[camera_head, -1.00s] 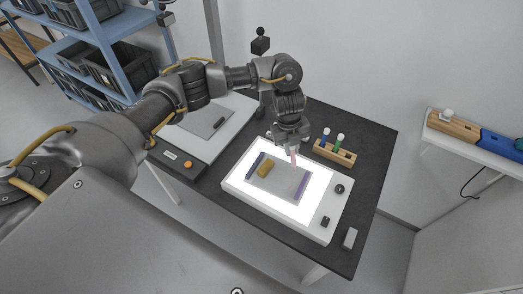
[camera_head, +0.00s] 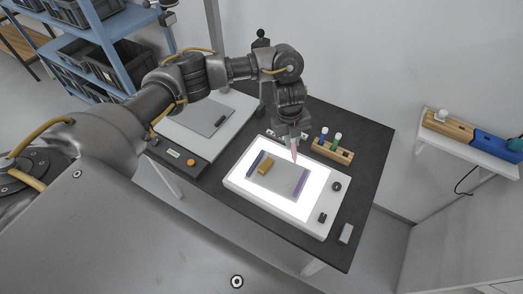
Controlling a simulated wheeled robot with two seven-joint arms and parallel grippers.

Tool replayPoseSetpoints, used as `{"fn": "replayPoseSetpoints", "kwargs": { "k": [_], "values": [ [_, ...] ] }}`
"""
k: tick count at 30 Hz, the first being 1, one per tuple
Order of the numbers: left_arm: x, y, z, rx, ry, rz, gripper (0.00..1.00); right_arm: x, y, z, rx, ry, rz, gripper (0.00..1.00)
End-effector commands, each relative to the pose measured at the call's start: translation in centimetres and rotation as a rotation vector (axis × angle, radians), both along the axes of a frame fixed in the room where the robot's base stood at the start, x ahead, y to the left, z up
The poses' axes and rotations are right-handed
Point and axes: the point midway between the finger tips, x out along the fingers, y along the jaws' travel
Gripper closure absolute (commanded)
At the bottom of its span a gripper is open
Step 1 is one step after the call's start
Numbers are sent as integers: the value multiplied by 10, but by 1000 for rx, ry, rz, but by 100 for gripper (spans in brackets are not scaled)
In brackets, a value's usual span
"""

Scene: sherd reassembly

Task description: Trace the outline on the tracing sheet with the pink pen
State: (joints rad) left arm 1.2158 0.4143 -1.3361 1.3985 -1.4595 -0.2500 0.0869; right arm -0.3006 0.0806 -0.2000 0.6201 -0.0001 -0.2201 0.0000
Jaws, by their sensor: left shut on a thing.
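My left gripper (camera_head: 292,142) is shut on the pink pen (camera_head: 294,154), which points down over the far right part of the tracing sheet (camera_head: 279,182). I cannot tell whether the tip touches the sheet. The grey sheet lies on the bright white light panel (camera_head: 236,178), with a dark blue strip along its left side and a purple strip (camera_head: 301,183) along its right. A tan sherd-like piece (camera_head: 266,166) lies on its far left part. No outline can be made out at this size. My right gripper is not in view.
A wooden holder (camera_head: 341,154) with a blue and a green pen stands behind the panel. A small grey block (camera_head: 345,233) lies near the table's right edge. A white board (camera_head: 181,140) with a grey sheet lies at the left. A wall shelf (camera_head: 480,152) is at the right.

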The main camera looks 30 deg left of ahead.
Motion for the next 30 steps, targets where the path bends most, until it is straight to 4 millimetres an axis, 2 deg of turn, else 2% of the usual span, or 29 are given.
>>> {"fn": "replayPoseSetpoints", "kwargs": {
  "k": [9,26,30],
  "values": [
    [0,0,13,0,0,-1,100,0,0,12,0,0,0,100],
    [0,0,13,0,0,-1,100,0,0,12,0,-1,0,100],
    [2,-3,18,0,-4,-63,100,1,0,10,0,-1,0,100]
  ]
}}
